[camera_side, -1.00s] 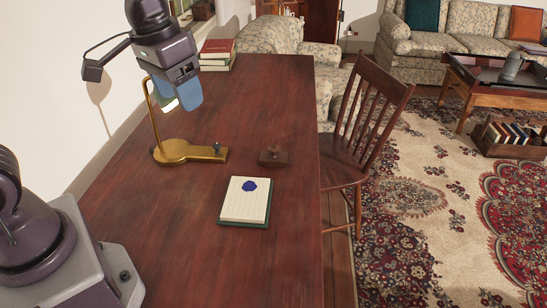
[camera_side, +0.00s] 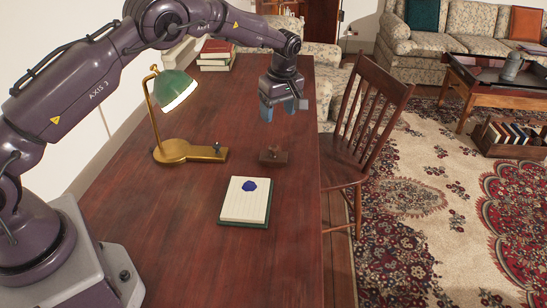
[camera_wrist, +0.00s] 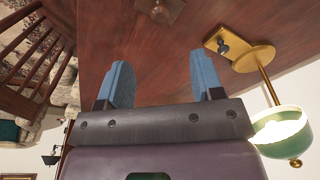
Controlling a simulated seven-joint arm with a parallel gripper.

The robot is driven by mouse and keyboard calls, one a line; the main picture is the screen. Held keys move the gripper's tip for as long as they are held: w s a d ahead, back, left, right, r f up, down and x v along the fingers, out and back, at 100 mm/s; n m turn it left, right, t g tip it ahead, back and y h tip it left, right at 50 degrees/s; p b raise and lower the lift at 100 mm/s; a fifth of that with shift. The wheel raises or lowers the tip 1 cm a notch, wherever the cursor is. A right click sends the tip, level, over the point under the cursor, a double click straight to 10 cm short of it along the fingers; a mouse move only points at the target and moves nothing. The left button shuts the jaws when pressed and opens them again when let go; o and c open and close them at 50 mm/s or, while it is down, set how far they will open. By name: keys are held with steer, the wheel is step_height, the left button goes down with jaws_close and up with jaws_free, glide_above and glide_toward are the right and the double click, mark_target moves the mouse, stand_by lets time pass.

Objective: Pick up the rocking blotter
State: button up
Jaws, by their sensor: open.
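The rocking blotter (camera_side: 273,157) is a small brown wooden block with a knob on top. It rests on the desk to the right of the lamp's base. In the wrist view the blotter (camera_wrist: 161,10) shows at the top edge, partly cut off. My gripper (camera_side: 279,112) hangs above the desk, above and beyond the blotter in the side view, with its blue fingers pointing down. The gripper (camera_wrist: 163,80) is open in the wrist view, with nothing between its fingers and the blotter apart from them.
A brass lamp with a green shade (camera_side: 176,88) stands left of the blotter. A notepad with a blue blob (camera_side: 245,205) lies nearer. Red and cream books (camera_side: 216,56) are stacked at the far left. A wooden chair (camera_side: 365,130) stands at the desk's right edge. The near desk (camera_side: 170,250) is clear.

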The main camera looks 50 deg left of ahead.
mark_target(274, 146)
steer(key=shift+n, duration=0.6)
steer(key=f, duration=0.5)
steer(key=a+f, duration=0.1)
steer(key=f, duration=0.1)
steer(key=shift+s+f, duration=0.15)
steer(key=shift+f, duration=0.2)
steer(key=shift+w+a+f, duration=0.1)
steer(key=shift+a+f, duration=0.05)
steer(key=shift+f, duration=0.7)
steer(key=shift+w+a+f, duration=0.1)
steer(key=shift+a+f, duration=0.1)
steer(key=shift+f, duration=0.7)
steer(key=shift+a+f, duration=0.15)
steer(key=shift+f, duration=0.7)
steer(key=c, duration=1)
steer(key=shift+c, duration=0.2)
steer(key=shift+r, duration=0.1)
